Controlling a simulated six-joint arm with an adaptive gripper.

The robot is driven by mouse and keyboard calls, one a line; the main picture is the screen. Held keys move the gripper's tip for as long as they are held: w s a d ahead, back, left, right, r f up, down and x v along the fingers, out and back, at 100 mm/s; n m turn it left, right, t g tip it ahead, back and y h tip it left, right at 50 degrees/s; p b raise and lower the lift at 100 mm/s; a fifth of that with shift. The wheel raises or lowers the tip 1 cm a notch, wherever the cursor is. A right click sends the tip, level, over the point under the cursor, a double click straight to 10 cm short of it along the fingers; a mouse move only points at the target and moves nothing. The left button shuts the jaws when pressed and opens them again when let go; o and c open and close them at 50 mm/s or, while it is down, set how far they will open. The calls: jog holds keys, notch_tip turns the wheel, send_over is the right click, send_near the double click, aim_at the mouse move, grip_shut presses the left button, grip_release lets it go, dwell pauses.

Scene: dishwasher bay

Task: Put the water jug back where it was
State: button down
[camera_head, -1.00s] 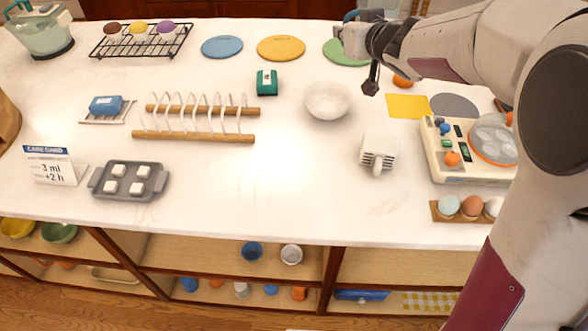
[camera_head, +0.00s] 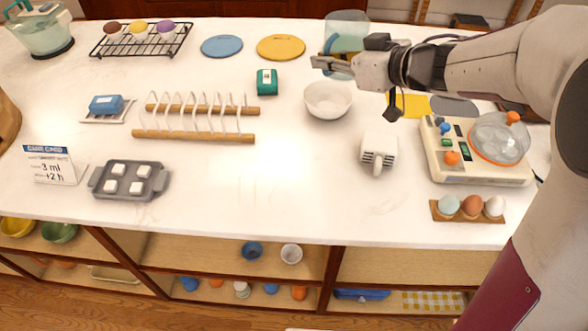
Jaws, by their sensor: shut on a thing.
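The water jug (camera_head: 347,23) is clear with a bluish tint and stands out at the back, right of the yellow disc. My gripper (camera_head: 322,63) reaches in from the right and is shut on the jug. The jug looks upright. The gripper and wrist cover its near side, so the exact grip is hidden. I cannot tell whether its base touches the table or hangs above it.
The blue disc (camera_head: 222,46) and yellow disc (camera_head: 281,47) lie left of the jug. A white bowl (camera_head: 328,101) stands just in front of my gripper, with a green box (camera_head: 267,82) to its left. The front middle is clear.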

jog(key=s+a+f+n+g+y, duration=0.1)
jog(key=s+a+f+n+g, duration=0.2)
jog(key=s, duration=0.5)
jog(key=s+a+f+n+g+y, duration=0.2)
jog(key=s+f+n+g, duration=0.1)
jog(key=s, duration=0.6)
jog(key=shift+a+f, duration=0.4)
jog(key=shift+f, duration=0.15)
jog(key=shift+w+f, duration=0.1)
jog(key=shift+f, duration=2.85)
jog(key=shift+f, duration=2.1)
jog(key=shift+f, duration=0.15)
